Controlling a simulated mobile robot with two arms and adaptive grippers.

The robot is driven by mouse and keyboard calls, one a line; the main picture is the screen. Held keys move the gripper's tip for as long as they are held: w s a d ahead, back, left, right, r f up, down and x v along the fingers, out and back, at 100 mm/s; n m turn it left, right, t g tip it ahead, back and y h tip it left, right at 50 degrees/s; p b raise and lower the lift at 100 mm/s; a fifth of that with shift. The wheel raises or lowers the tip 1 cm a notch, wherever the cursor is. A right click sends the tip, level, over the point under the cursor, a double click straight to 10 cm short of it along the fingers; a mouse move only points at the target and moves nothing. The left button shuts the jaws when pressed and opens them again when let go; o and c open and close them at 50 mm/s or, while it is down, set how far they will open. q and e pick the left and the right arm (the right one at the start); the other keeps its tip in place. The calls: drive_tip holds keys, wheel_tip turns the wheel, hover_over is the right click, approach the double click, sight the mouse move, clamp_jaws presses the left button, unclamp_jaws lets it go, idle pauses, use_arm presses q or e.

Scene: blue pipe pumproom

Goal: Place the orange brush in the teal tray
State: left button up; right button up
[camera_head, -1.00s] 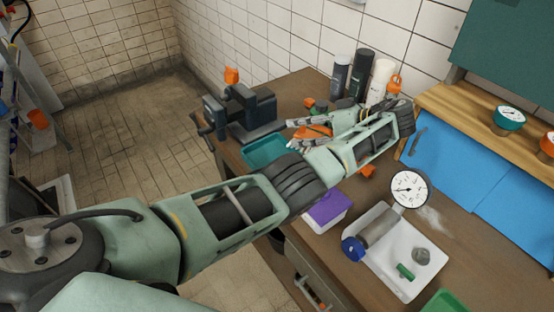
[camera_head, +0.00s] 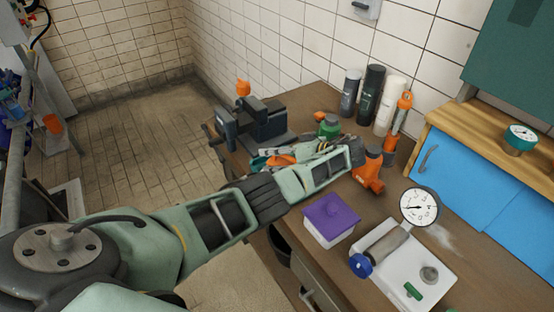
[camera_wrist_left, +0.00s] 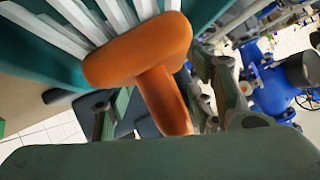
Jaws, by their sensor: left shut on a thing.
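The orange brush (camera_head: 282,160) is in my left gripper (camera_head: 272,158), over the teal tray (camera_head: 258,166) in front of the vise. In the left wrist view, the brush (camera_wrist_left: 150,55) shows its orange T-shaped head and handle, with pale bristles fanning to the upper left. The left gripper's fingers (camera_wrist_left: 165,95) stand either side of the handle and are shut on it. Teal of the tray (camera_wrist_left: 212,14) shows behind the bristles. My gripper and arm hide much of the tray in the head view. I cannot tell whether the brush touches the tray. My right gripper is not in view.
The dark vise (camera_head: 255,122) stands close behind the tray. A green-topped jar (camera_head: 329,126), an orange pipe fitting (camera_head: 369,170) and upright bottles (camera_head: 371,95) crowd the right. A purple-lidded box (camera_head: 331,216) and a white tray (camera_head: 425,262) with parts are nearer.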

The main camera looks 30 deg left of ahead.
sight(283, 160)
use_arm(q)
drive_tip(key=shift+f, duration=0.65)
drive_tip(key=o, duration=0.9)
drive_tip(key=b+v, duration=0.2)
drive_tip(key=v, duration=0.4)
drive_tip(key=shift+d, duration=0.3)
drive_tip(key=shift+d+r, duration=0.35)
drive_tip(key=shift+r, duration=0.05)
